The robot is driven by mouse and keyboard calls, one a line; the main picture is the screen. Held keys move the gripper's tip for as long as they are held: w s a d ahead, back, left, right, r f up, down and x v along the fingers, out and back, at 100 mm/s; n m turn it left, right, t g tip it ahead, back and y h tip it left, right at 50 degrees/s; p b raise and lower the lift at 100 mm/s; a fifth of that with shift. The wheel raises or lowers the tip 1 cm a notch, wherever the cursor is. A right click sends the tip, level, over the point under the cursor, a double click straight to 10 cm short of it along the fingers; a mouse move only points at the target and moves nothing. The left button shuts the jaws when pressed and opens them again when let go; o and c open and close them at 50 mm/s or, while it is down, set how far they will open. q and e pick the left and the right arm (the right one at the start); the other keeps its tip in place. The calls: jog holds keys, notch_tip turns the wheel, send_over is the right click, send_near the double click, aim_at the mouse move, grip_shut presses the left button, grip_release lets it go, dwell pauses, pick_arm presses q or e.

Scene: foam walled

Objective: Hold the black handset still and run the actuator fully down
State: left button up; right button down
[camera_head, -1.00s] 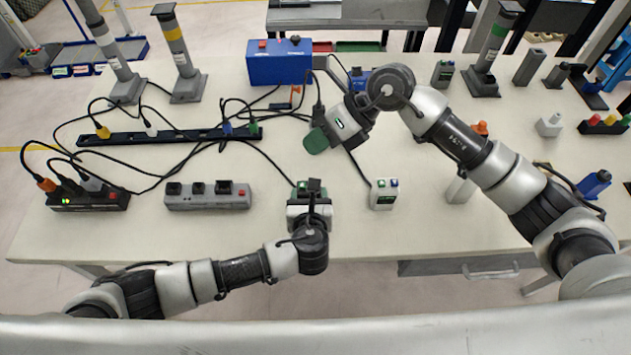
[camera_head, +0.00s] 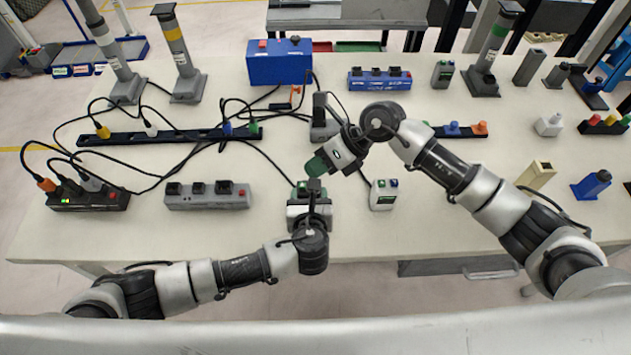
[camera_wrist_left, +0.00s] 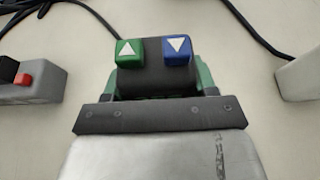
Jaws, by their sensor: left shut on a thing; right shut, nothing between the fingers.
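The black handset (camera_wrist_left: 155,78) fills the upper middle of the left wrist view. It has a green button with an up arrow (camera_wrist_left: 130,51) and a blue button with a down arrow (camera_wrist_left: 178,50). My left gripper (camera_head: 309,192) is shut on the handset, with green finger pads at its sides. In the head view the handset is mostly hidden by my left wrist. My right gripper (camera_head: 316,166) is shut and empty, just behind and above the handset. A grey upright unit (camera_head: 321,112) stands behind it; I cannot tell whether it is the actuator.
A pale handset (camera_head: 383,196) with green and blue buttons lies to the right. A grey power strip (camera_head: 208,196) is to the left, and a long black strip (camera_head: 170,136) lies behind it. A blue box (camera_head: 279,62) stands at the back. Cables cross the table behind the handset.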

aim_at(305, 183)
jog(key=shift+f, duration=0.6)
dwell(1.6)
jog(key=shift+f, duration=0.4)
jog(key=shift+f, duration=0.55)
dwell(1.5)
jog(key=shift+r, duration=0.1)
dwell(1.8)
jog(key=shift+r, duration=0.85)
jog(key=shift+r, duration=2.55)
